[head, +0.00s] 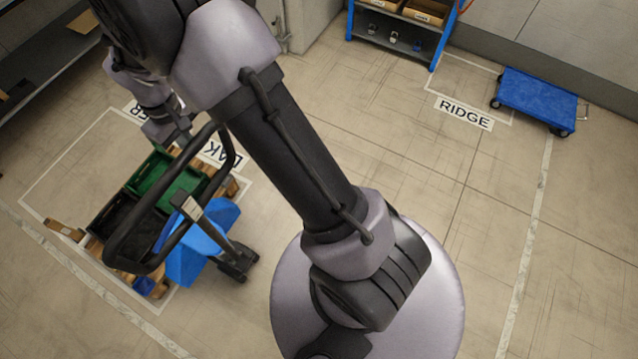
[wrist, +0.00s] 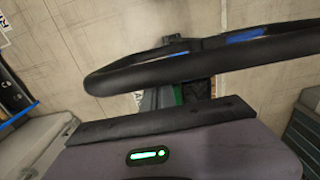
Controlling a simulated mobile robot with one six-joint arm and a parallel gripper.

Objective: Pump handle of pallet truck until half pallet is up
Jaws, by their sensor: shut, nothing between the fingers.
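The pallet truck (head: 205,245) is blue, with its black loop handle (head: 118,232) standing up and leaning over the load. The handle's bar also crosses the wrist view (wrist: 120,78), close beyond my gripper's dark front edge. The half pallet (head: 160,287) is wooden and carries a green crate (head: 150,172) and a black crate. The handle and truck hide part of it, so its height off the floor cannot be told. My gripper (head: 168,130) is shut and empty, near the far top end of the loop. Whether it touches the handle cannot be told.
A blue platform cart (head: 538,98) stands at the right beside the RIDGE floor label (head: 464,112). A blue-framed shelf (head: 400,32) with boxes stands at the back. Grey shelving (head: 50,65) is at the left.

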